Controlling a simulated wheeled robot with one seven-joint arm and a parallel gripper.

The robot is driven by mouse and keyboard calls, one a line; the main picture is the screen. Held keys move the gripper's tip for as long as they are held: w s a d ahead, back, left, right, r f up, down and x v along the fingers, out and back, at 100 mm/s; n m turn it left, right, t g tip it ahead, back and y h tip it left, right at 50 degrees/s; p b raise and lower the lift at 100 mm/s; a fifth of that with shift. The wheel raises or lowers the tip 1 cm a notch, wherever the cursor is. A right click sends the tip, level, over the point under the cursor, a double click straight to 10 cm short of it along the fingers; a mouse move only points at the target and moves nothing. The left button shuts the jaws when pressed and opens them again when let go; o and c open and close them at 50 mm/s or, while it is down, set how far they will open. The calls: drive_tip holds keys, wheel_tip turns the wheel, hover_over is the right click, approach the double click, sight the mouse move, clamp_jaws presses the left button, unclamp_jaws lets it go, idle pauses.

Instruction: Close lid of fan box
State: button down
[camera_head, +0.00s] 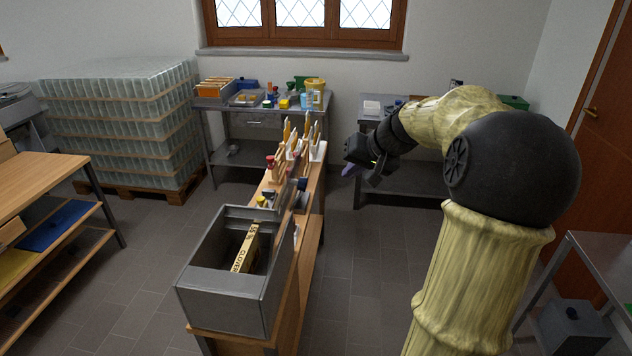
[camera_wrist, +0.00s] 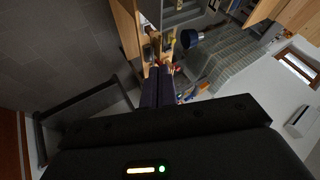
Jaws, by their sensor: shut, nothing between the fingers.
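The fan box appears to be the grey box (camera_head: 222,297) on the near end of the narrow wooden bench. Its top is open, and a yellow strip marked "CLOVER" (camera_head: 246,248) shows inside. A thin grey panel stands up along its right side, perhaps the raised lid; I cannot tell for sure. My gripper (camera_head: 350,170) is held in the air to the right of the bench's far end, apart from the box. In the wrist view its dark fingers (camera_wrist: 158,86) are together and empty. I cannot clearly make out the box in that view.
Several upright tools in wooden holders (camera_head: 278,168) stand on the bench behind the box. A metal table with trays (camera_head: 245,101) stands at the back, beside a pallet of glass jars (camera_head: 120,120). Another metal table (camera_head: 425,178) is behind my arm. The floor right of the bench is clear.

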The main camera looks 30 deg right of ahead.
drive_tip(key=w+a+f+p, duration=0.5)
drive_tip(key=w+f+p, duration=0.1)
drive_tip(key=w+f, duration=0.1)
drive_tip(key=shift+w, duration=0.7)
drive_tip(key=shift+a+r, duration=0.1)
drive_tip(key=shift+a, duration=0.1)
